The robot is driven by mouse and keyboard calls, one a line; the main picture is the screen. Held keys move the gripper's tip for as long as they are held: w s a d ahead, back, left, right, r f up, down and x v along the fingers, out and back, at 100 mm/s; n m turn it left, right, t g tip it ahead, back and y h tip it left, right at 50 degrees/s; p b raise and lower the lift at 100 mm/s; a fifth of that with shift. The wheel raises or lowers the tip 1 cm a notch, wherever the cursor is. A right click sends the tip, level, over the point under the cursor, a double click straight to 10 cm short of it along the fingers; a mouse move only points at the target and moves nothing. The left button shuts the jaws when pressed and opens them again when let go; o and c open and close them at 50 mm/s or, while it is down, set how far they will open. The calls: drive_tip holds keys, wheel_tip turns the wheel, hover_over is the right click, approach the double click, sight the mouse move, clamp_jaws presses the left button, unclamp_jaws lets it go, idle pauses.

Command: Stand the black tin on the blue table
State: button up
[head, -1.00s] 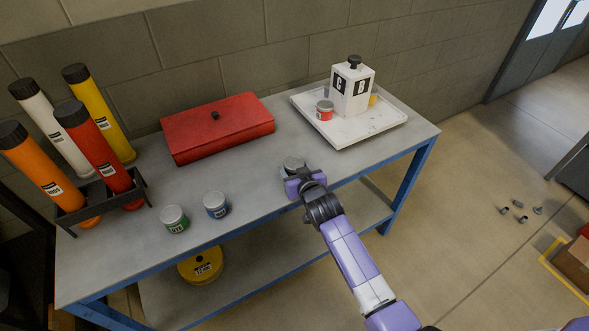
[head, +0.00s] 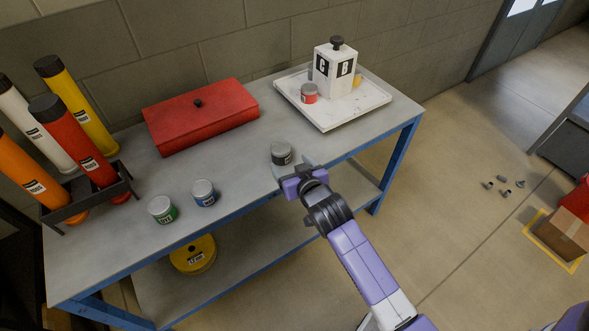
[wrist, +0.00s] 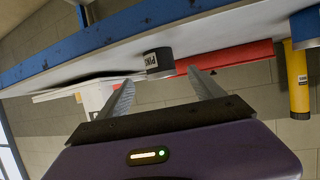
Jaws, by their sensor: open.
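The black tin (head: 281,153), dark with a grey lid, stands upright on the grey top of the blue-framed table (head: 240,160), near its front edge. In the wrist view, which is upside down, the tin (wrist: 158,62) shows its label between and just beyond the fingertips. My gripper (head: 293,167) is open and empty, on the front side of the tin at the table's edge. Its two fingers also show spread apart in the wrist view (wrist: 160,78). The tin appears clear of the fingers.
A green-labelled tin (head: 162,209) and a blue-labelled tin (head: 204,193) stand to the left. Behind are a red box (head: 200,115) and a white tray (head: 345,115) holding a white block and a red tin. A rack of several tubes (head: 100,190) fills the left end.

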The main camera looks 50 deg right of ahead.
drive_tip(key=shift+v, duration=1.6)
drive_tip(key=s+a+n+t+y, duration=0.2)
drive_tip(key=s+a+n+y, duration=0.1)
drive_tip(key=s+a, duration=1.15)
drive_tip(key=s+a+r+n+y, duration=0.1)
drive_tip(key=s+a+r, duration=0.1)
drive_tip(key=s+r, duration=0.3)
drive_tip(key=s+a+r+n+y, duration=0.1)
drive_tip(key=s+r, duration=0.4)
drive_tip(key=s, duration=0.5)
drive_tip(key=shift+s+a+r+t+y, duration=0.3)
drive_tip(key=shift+a+r+t+y, duration=0.15)
drive_tip(key=shift+a, duration=0.75)
